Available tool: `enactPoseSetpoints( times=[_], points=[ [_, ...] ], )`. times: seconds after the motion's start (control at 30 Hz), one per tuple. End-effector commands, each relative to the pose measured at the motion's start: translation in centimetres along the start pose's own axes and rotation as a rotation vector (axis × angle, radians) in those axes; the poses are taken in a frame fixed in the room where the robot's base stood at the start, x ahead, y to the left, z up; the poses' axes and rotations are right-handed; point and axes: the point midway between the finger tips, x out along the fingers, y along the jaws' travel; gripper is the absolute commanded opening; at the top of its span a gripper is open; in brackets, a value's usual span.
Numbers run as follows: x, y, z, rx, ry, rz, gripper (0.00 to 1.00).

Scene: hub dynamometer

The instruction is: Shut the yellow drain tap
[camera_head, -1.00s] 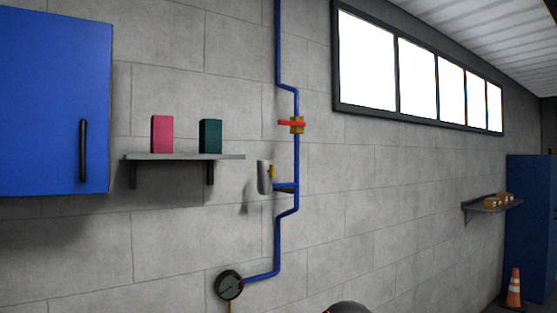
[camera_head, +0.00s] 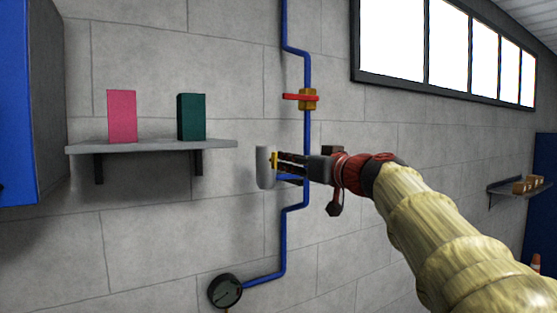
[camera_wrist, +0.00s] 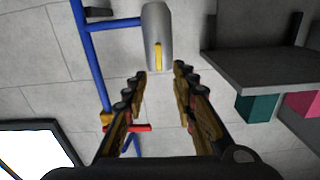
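The yellow drain tap (camera_head: 274,160) is a small lever on the side of a grey cylinder (camera_head: 263,168), which hangs on a short branch of the blue wall pipe. In the wrist view the yellow lever (camera_wrist: 158,54) points lengthwise down the cylinder (camera_wrist: 157,22), just beyond the fingertips. My gripper (camera_head: 281,167) is at the cylinder from the right, partly covering the branch. In the wrist view my gripper (camera_wrist: 160,70) is open, with the lever lined up with the gap between its fingers. I cannot tell whether a finger touches the lever.
The blue pipe (camera_head: 307,140) carries a red-handled brass valve (camera_head: 307,98) above and a round gauge (camera_head: 225,291) below. A shelf (camera_head: 150,147) with a pink box (camera_head: 122,116) and a green box (camera_head: 191,117) lies left of the cylinder.

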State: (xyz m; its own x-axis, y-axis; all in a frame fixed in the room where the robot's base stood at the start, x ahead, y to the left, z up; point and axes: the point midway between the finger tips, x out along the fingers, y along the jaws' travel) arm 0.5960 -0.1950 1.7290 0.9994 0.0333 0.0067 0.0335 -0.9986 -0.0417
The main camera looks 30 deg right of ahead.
Motion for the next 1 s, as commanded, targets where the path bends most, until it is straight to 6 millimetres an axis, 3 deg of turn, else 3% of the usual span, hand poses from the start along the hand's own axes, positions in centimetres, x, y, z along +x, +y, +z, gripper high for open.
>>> enactPoseSetpoints(
  times=[0.5,0.7,1.0],
  points=[
    [6.7,0.0,0.2,-0.008,-0.006,-0.002,0.27],
    [7.8,0.0,0.3,-0.008,-0.006,-0.001,0.27],
    [7.8,0.0,0.3,-0.008,-0.005,-0.001,0.24]
  ],
)
